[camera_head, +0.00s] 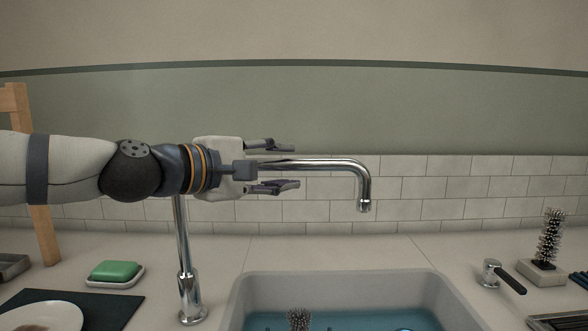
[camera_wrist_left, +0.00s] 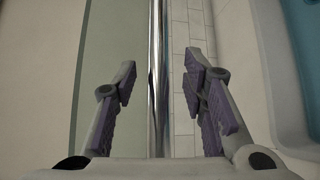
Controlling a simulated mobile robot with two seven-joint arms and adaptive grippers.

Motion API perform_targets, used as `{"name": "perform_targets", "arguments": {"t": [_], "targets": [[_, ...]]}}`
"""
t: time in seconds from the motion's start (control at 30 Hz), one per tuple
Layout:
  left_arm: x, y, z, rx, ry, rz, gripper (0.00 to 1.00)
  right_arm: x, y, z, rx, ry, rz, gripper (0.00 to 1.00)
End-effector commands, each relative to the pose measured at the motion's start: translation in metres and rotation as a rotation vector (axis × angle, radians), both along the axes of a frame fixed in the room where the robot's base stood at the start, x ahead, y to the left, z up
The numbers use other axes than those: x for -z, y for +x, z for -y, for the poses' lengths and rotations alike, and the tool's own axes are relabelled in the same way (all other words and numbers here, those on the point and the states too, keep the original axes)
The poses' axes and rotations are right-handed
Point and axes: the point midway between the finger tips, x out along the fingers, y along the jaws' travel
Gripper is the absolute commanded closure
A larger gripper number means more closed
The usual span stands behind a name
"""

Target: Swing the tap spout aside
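My left gripper (camera_head: 282,166) is open, with one finger above and one below the spout in the head view. In the left wrist view the spout (camera_wrist_left: 158,80) runs between the two open fingers, with a gap visible on both sides. Part of the spout and the top of the upright are hidden behind my gripper and wrist. My right gripper is not in view.
The sink (camera_head: 255,287) holds blue water and a bristly brush head (camera_head: 299,318). Green soap (camera_head: 114,270) lies on a dish at left, near a plate (camera_head: 40,318) on a dark mat. A bristle brush (camera_head: 548,240) stands upright at right. The tiled wall is close behind.

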Motion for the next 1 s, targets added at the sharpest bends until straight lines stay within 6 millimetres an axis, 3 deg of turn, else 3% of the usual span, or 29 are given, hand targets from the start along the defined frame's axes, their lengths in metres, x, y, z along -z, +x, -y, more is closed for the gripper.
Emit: {"name": "perform_targets", "arguments": {"t": [0.2,0.47,0.67,1.0], "targets": [[0.003,0.02,0.021,0.0,0.0,0.0,0.61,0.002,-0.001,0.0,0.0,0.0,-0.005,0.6],[0.003,0.021,0.022,0.0,-0.001,0.001,0.61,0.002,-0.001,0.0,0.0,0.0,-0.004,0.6],[0.003,0.021,0.022,0.0,-0.001,0.001,1.0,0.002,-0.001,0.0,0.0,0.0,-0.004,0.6],[0.001,0.024,0.022,-0.017,-0.002,0.002,1.0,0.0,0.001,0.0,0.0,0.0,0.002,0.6]]}}
